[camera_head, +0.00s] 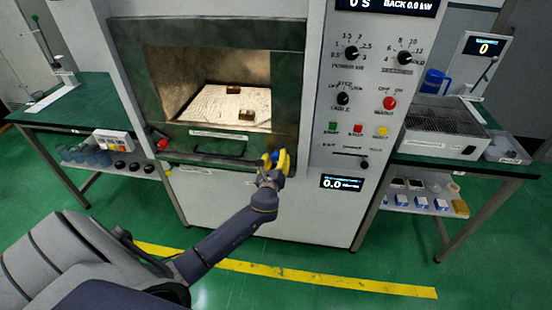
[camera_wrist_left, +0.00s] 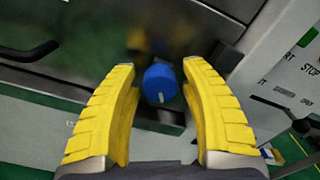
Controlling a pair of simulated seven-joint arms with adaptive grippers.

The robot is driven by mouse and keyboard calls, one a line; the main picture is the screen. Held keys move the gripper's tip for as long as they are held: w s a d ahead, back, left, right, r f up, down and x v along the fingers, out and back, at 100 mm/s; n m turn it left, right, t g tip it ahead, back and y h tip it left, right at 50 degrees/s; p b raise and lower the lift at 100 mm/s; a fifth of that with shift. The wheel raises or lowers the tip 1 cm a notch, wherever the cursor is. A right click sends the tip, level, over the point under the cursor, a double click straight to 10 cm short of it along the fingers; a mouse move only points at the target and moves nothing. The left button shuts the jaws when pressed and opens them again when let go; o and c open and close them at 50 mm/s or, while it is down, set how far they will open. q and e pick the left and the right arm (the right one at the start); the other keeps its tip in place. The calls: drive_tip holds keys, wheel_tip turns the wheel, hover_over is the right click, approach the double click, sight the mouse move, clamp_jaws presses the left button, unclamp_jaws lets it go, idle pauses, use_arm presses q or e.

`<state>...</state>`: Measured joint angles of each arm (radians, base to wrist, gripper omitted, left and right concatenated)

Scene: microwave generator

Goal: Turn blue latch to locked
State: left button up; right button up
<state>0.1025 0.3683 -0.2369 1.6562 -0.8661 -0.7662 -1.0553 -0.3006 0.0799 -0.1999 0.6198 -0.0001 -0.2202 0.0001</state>
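The blue latch (camera_wrist_left: 160,84) is a round blue knob with a pale mark, on the lower right of the green microwave door. In the left wrist view it sits between the two yellow fingers of my left gripper (camera_wrist_left: 160,90), near their tips, with a gap on each side. In the head view my left gripper (camera_head: 276,160) is at the door's lower right corner and mostly covers the blue latch (camera_head: 270,157). The gripper is open around the latch and does not visibly touch it. My right gripper is not in view.
The microwave door (camera_head: 208,143) has a dark handle (camera_head: 218,152) left of the latch and a window showing small brown blocks inside. The control panel (camera_head: 372,90) with knobs and buttons is to the right. Green tables stand on both sides.

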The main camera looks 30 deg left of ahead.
use_arm(q)
clamp_jaws()
drive_tip(key=n, duration=0.4)
drive_tip(key=shift+n, duration=0.4)
drive_tip(key=n, duration=0.4)
drive_tip(key=shift+n, duration=0.3)
drive_tip(key=n, duration=0.4)
drive_tip(key=shift+n, duration=2.2)
